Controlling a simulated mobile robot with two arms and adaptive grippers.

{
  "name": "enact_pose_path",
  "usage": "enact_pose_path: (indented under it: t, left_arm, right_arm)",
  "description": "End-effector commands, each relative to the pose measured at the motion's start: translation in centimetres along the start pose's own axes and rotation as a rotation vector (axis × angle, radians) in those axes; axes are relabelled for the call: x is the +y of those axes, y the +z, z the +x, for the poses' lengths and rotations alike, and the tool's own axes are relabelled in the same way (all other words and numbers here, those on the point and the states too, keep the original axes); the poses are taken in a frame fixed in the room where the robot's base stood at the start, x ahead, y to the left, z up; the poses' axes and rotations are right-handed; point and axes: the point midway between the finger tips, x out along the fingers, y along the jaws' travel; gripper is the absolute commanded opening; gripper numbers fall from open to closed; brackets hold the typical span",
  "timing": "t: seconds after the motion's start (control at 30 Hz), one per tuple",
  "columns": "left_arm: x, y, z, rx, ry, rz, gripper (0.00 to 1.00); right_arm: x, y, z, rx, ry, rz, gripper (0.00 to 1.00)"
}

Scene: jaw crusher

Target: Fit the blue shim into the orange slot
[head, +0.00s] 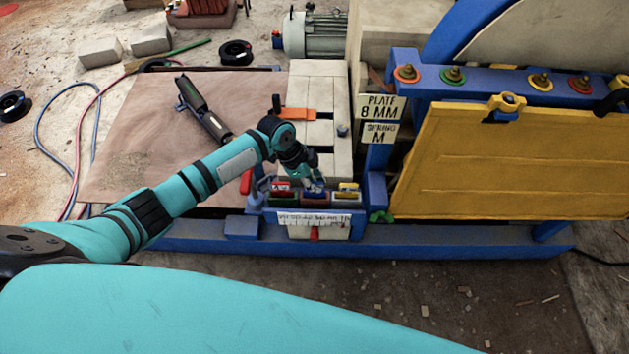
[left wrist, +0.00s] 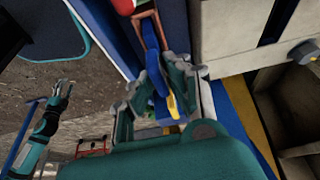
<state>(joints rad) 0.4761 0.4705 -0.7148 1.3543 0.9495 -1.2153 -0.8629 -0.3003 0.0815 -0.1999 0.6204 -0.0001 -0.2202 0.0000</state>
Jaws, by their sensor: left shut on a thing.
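In the head view my left gripper (head: 314,187) points down over the small rack (head: 256,211) of coloured pieces at the front of the machine. In the left wrist view its two fingers (left wrist: 165,88) are shut on the blue shim (left wrist: 151,34), a narrow blue strip. An orange-edged opening (left wrist: 143,14) lies at the strip's far end. I cannot tell whether the shim is inside it or just above it. My right gripper (left wrist: 62,88) shows only in the left wrist view, off to the left, with its fingers apart and empty.
A red piece (head: 281,186) and a yellow piece (head: 347,187) sit either side of my left gripper. A white scale plate (head: 300,218) is below. Pale blocks with dark gaps and an orange piece (head: 297,113) lie behind. A yellow panel (head: 510,160) stands at right.

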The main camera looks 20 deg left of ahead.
Motion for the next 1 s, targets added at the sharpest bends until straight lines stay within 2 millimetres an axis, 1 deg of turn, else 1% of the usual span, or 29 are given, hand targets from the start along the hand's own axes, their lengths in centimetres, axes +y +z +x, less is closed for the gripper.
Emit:
enact_pose_path:
  t: [0.2,0.23,0.4,0.67,0.77,0.87,1.0]
  left_arm:
    - [0.0,0.2,0.6,0.002,-0.001,0.001,0.0]
    - [0.0,0.1,0.5,0.002,-0.001,0.001,0.17]
    - [0.0,0.1,0.5,0.001,-0.001,0.001,0.39]
    - [0.1,0.3,0.5,-0.001,0.001,0.0,0.4]
    - [0.0,0.3,0.0,-0.001,0.0,0.0,0.4]
    - [-0.1,0.2,-1.3,0.0,-0.001,0.002,0.4]
    - [-0.1,0.3,-4.2,-0.001,-0.004,0.003,0.4]
  right_arm:
    - [0.0,0.0,0.5,0.0,0.0,0.0,0.4]
    - [0.0,0.0,0.4,0.0,0.0,0.0,0.4]
    - [0.0,0.0,0.4,0.0,0.0,0.0,0.4]
    - [-0.2,-0.1,0.4,0.001,-0.002,0.001,0.4]
    - [-0.2,-0.1,0.4,0.002,-0.002,0.001,0.4]
    - [-0.2,-0.1,0.4,0.001,-0.002,0.0,0.4]
    - [-0.1,0.0,0.4,0.001,-0.002,0.0,0.4]
